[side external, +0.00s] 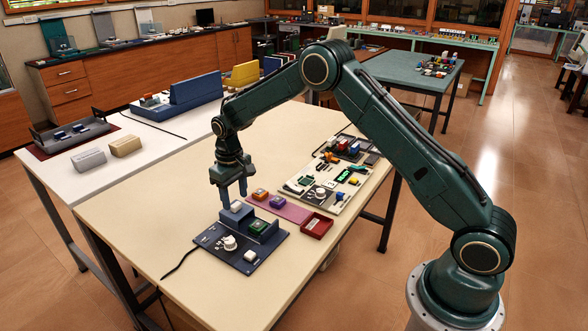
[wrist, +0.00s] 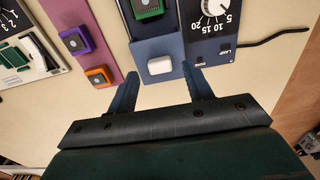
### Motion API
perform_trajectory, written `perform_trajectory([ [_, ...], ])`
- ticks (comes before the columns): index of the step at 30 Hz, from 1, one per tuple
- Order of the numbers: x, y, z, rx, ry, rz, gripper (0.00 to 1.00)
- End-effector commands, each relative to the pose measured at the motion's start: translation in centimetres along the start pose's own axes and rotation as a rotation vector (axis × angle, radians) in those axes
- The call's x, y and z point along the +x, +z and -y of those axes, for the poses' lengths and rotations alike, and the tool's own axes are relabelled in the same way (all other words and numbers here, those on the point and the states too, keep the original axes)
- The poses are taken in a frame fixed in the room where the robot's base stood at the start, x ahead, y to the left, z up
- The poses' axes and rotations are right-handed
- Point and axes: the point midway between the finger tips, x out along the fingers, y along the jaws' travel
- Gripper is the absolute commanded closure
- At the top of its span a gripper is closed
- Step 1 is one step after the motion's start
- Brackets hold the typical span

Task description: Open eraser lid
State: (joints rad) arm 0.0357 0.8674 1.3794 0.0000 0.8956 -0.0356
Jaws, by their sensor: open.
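The eraser (side external: 240,244) is a dark blue unit with a white dial (side external: 229,242) and a white button (side external: 250,256) near the front of the table. A raised blue lid-like part (wrist: 164,47) has a white handle (wrist: 159,65); the handle also shows in the side view (side external: 236,206). A green chip (side external: 258,226) sits in the unit beside the raised part, and it shows at the top of the wrist view (wrist: 147,8). My gripper (side external: 233,196) is open and points down over the handle. In the wrist view its fingers stand either side of the handle, apart from it.
A pink mat (side external: 285,210) with an orange-topped block (side external: 260,194) and a purple block (side external: 278,202) lies behind the eraser. A red tray (side external: 316,226) and a white panel (side external: 302,190) are to the right. A black cable (side external: 180,263) runs left. The front tabletop is clear.

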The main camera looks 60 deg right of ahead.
Motion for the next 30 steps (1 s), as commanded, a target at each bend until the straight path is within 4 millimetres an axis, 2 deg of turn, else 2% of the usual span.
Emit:
perform_trajectory([
  [12,-7.1,-0.1,0.0,0.000,0.000,-0.006,0.49],
  [18,-9.9,-0.1,0.0,0.000,0.000,-0.005,0.49],
  [24,-11.4,0.0,0.0,0.000,0.000,-0.002,0.49],
  [30,-11.7,0.0,0.0,0.000,0.000,-0.002,0.49],
])
